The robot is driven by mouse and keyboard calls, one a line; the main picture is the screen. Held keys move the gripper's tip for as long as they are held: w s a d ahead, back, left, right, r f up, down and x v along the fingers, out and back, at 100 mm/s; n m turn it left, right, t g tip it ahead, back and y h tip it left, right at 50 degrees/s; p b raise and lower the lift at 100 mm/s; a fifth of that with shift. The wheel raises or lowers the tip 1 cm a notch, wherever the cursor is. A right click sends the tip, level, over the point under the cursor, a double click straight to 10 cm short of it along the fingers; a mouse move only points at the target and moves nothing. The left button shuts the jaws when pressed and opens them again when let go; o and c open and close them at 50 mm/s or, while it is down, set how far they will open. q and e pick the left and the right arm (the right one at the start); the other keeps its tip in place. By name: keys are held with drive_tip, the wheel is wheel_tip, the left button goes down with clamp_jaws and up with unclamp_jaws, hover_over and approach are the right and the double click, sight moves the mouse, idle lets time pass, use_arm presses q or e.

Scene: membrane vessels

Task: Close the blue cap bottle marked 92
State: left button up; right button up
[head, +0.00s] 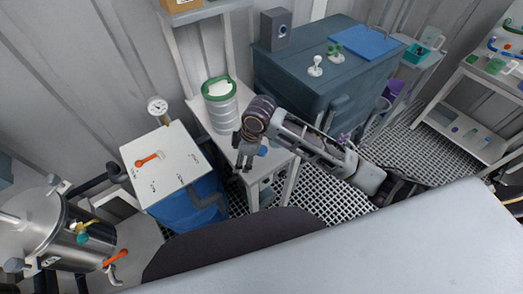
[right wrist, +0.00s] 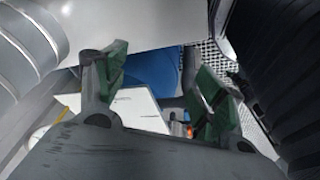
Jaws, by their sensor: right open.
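My right gripper (head: 243,168) reaches in from the right in the head view and points down over the white side table's front edge. Its green-padded fingers (right wrist: 162,88) are spread apart in the right wrist view, with nothing between them. A small blue piece (head: 263,151), perhaps a bottle cap, shows just right of the gripper in the head view. Whether a bottle is under it is hidden by the gripper and arm. I cannot read a 92 anywhere. My left gripper is not in view.
A ribbed container with a green rim (head: 220,103) stands on the white side table (head: 203,116) behind the gripper. A dark cabinet (head: 290,83) stands behind the arm.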

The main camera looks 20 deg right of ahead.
drive_tip(key=shift+w+d+r+n, duration=0.5)
drive_tip(key=shift+w+d+n, duration=0.15)
drive_tip(key=shift+w, duration=0.2)
wheel_tip(320, 180, up, 5)
drive_tip(key=n+g+h, duration=0.2)
drive_tip(key=h, duration=0.1)
hover_over(263, 149)
drive_tip(key=shift+s, duration=0.1)
drive_tip(key=shift+f, duration=4.25)
drive_tip(key=shift+f, duration=0.1)
